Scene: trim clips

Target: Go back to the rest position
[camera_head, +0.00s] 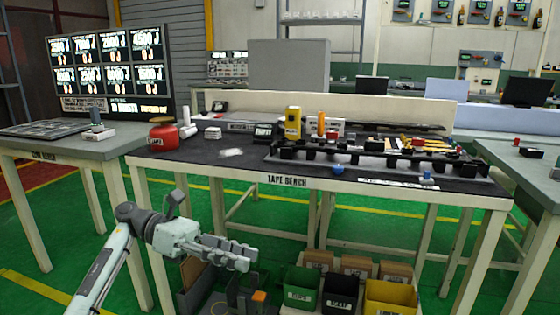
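My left arm comes in from the lower left. Its gripper (247,258) is in front of the tape bench, below the level of the bench top and above the bins underneath. The fingers point to the right and lie close together in this view, so I cannot tell whether they are open or shut. No object shows in them. My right arm and gripper are not in view.
The tape bench (215,170) holds a black clip rail (385,167), a red container (163,134) and a yellow device (293,123). Green (300,286), black and yellow bins stand below. A side table (95,148) stands left, another (535,170) right. Green floor shows between.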

